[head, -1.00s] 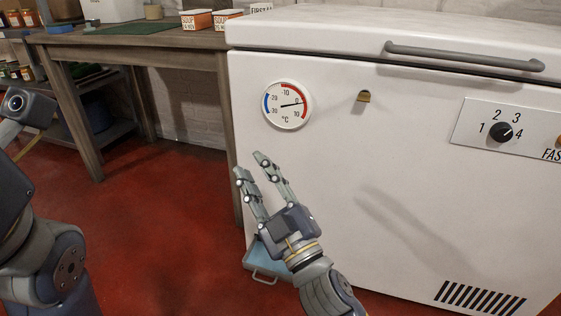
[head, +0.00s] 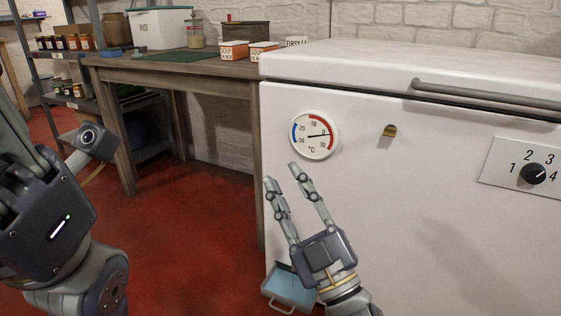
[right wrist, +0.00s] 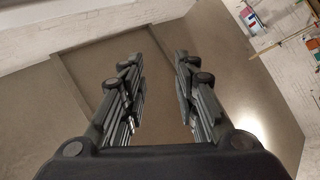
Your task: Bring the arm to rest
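My right gripper (head: 286,173) is raised in front of the white chest freezer (head: 400,220), its fingers pointing up just below the round thermometer dial (head: 314,135). Its fingers are apart with nothing between them. In the right wrist view the gripper (right wrist: 158,68) also shows two separated fingers, with ceiling behind them. My left arm comes in at the left edge, where its wrist camera shows. The fingertips of my left gripper are not visible.
A wooden table (head: 190,69) stands left of the freezer, with soup boxes (head: 234,50) and a rice bin (head: 160,28) on it. A blue tray (head: 290,288) is low by the freezer's corner. Jars (head: 75,42) stand on shelves at far left. Red floor (head: 190,230) is open between.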

